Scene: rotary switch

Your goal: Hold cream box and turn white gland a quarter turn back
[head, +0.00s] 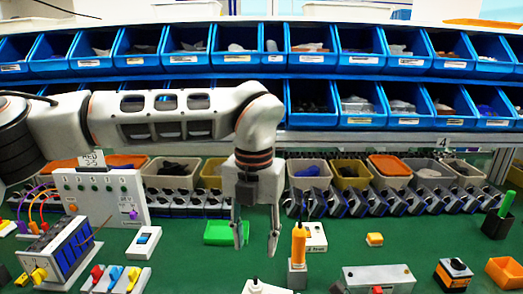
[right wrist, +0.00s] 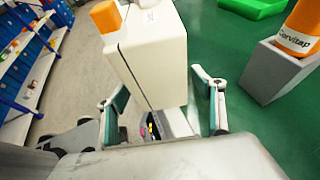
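In the right wrist view the cream box (right wrist: 150,62) stands between the two fingers of my right gripper (right wrist: 163,108). Its lower end is at the teal pads, which appear to press on its sides. An orange part (right wrist: 105,16) and a small white part, perhaps the gland (right wrist: 146,3), are at its top, cut by the picture edge. My left gripper (head: 257,240) points down over the green table in the head view. Its fingers are apart and nothing is between them. My right gripper does not show in the head view.
An orange bottle in a grey holder (head: 298,277) stands right of my left gripper, with a green tray (head: 218,233) behind. A pale box with a dark knob (head: 268,288) is at the bottom edge. Blue bins (head: 235,62) line the back.

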